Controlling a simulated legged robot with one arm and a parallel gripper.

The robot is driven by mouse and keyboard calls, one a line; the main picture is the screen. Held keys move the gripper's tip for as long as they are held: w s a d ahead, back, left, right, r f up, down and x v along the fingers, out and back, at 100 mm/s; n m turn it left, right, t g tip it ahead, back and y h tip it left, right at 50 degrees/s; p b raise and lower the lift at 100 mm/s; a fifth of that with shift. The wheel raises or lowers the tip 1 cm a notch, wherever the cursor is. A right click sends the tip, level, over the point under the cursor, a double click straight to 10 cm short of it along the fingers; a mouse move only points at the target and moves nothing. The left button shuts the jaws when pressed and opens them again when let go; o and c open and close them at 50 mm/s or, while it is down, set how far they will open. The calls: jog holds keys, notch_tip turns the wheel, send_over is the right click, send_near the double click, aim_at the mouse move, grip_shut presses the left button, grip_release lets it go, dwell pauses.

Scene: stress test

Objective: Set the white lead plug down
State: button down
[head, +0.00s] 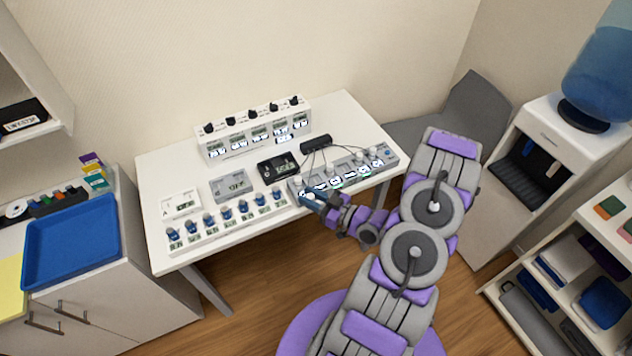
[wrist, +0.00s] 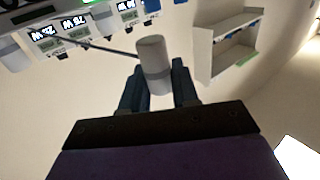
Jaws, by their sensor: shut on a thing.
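The white lead plug (wrist: 152,58) is a pale grey-white cylinder between the fingers of my gripper (wrist: 160,82) in the wrist view. My gripper is shut on it. A thin dark lead runs from beside the plug to the upper left. In the head view my gripper (head: 312,202) is at the front left end of the grey socket strip (head: 395,160) on the white table (head: 345,108). The plug is too small there to make out clearly. I cannot tell whether it touches anything beneath it.
Dark leads arch over the strip from a black block (head: 316,144). A row of blue-topped units (head: 226,214) stands to the left, with a black box (head: 277,167) and a grey display box (head: 233,184) behind. A white multi-display unit (head: 254,131) stands at the back.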

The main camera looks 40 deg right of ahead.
jog(key=w+d+b, duration=0.1)
jog(key=w+d, duration=0.2)
jog(key=w+d+f, duration=0.1)
jog(key=w+d, duration=0.2)
jog(key=w+d+b, duration=0.1)
jog(key=w+d, duration=0.2)
jog(key=shift+d+f+b, duration=0.15)
jog(key=shift+b, duration=0.2)
jog(key=shift+f+b, duration=0.65)
jog(key=shift+f, duration=1.05)
jog(key=c, duration=1.1)
grip_release()
jog(key=p+v, duration=0.3)
jog(key=v, duration=0.9)
jog(key=shift+r, duration=0.1)
